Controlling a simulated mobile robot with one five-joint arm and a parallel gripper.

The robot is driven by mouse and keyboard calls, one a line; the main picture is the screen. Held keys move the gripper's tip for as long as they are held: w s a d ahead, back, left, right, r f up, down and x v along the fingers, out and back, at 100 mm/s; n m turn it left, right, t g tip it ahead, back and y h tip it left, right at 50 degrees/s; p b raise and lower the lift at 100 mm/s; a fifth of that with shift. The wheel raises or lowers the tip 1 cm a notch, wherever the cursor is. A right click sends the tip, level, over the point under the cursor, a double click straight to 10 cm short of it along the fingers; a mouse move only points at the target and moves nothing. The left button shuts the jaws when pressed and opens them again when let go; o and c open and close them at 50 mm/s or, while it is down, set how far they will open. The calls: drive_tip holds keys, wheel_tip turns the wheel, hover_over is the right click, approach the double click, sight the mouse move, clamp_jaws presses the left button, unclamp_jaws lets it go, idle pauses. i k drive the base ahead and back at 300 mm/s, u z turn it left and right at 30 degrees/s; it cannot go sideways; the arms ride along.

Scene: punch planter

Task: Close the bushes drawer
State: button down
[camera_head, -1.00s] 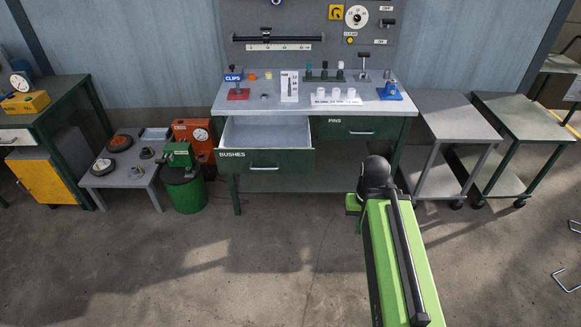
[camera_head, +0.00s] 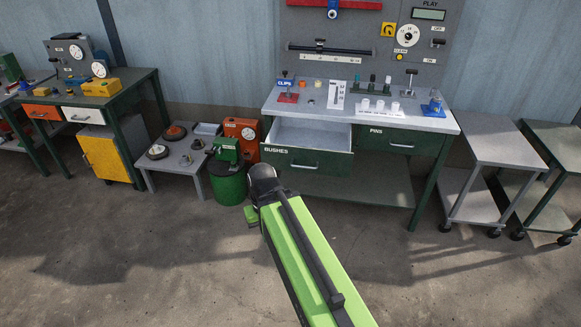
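The bushes drawer (camera_head: 306,161) is the left drawer of the green workbench, with a dark green front, a white BUSHES label and a light handle. It is pulled well out, and its pale grey interior looks empty. My green arm reaches up from the bottom of the picture and ends in a black joint below and left of the drawer front. A small green part of mine shows beside that joint. My gripper's fingers are not in view. The arm looks apart from the drawer, though depth is hard to judge.
The PINS drawer (camera_head: 400,140) to the right is shut. A green bin (camera_head: 229,188) and a low grey table (camera_head: 178,160) stand left of the bench. A grey cart (camera_head: 500,145) stands at right. The concrete floor (camera_head: 130,260) in front is clear.

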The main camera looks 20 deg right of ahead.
sight(320, 147)
drive_tip(key=u, duration=0.05)
drive_tip(key=i, duration=0.95)
drive_tip(key=u, duration=0.1)
